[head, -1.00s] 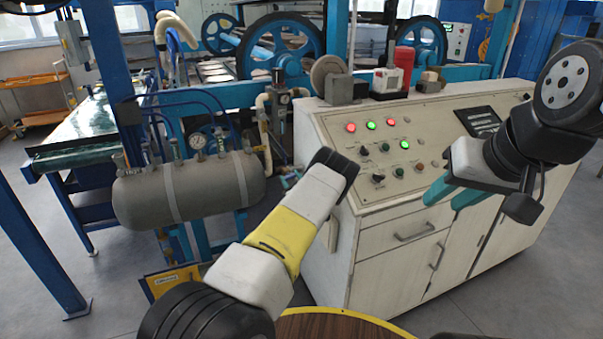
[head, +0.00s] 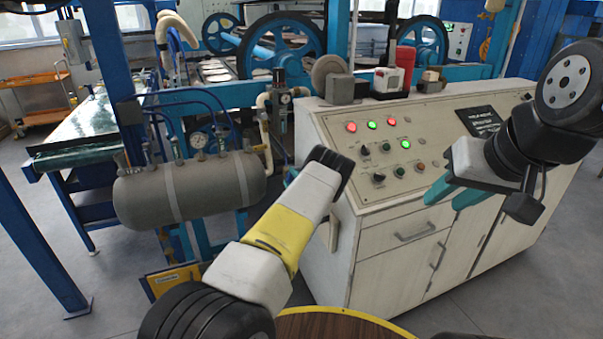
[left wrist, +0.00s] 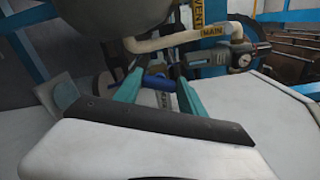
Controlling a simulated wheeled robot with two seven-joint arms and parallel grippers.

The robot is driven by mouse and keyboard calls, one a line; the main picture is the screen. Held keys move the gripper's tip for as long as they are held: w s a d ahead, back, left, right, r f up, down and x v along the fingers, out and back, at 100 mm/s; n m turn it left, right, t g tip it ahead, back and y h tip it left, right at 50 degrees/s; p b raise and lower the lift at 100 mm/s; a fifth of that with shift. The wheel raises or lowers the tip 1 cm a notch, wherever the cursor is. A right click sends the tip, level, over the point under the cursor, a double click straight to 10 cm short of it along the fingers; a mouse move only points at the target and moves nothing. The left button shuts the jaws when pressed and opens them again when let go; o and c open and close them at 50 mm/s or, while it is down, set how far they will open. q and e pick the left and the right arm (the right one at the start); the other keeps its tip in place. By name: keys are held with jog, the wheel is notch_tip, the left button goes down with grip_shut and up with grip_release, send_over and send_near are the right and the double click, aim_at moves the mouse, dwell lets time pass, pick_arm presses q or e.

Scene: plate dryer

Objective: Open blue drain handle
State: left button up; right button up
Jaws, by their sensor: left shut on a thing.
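The blue drain handle (left wrist: 154,83) shows in the left wrist view, below the grey tank (left wrist: 110,14). My left gripper (left wrist: 162,88) has its teal fingers on either side of the handle and is shut on it. In the head view the handle and most of my left gripper are hidden behind my left forearm; only a bit of teal shows beside it. The grey tank (head: 205,190) lies on its side left of my arm. My right gripper (head: 453,195) is in front of the control cabinet, its teal fingers apart and empty.
The white control cabinet (head: 395,240) stands close to the right of my left arm. A pale pipe (left wrist: 165,43) with yellow labels runs just above my left fingers. A yellow-edged sign (head: 172,281) is low beneath the tank. Floor is open at the far left.

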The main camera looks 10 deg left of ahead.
pick_arm(q)
jog(key=shift+f+n, duration=0.15)
jog(key=shift+n, duration=2.05)
jog(key=o, duration=1.4)
jog(key=shift+c, duration=0.2)
jog(key=shift+s, duration=0.1)
jog(key=v, duration=0.7)
jog(key=shift+s+d, duration=0.25)
jog(key=shift+s, duration=0.05)
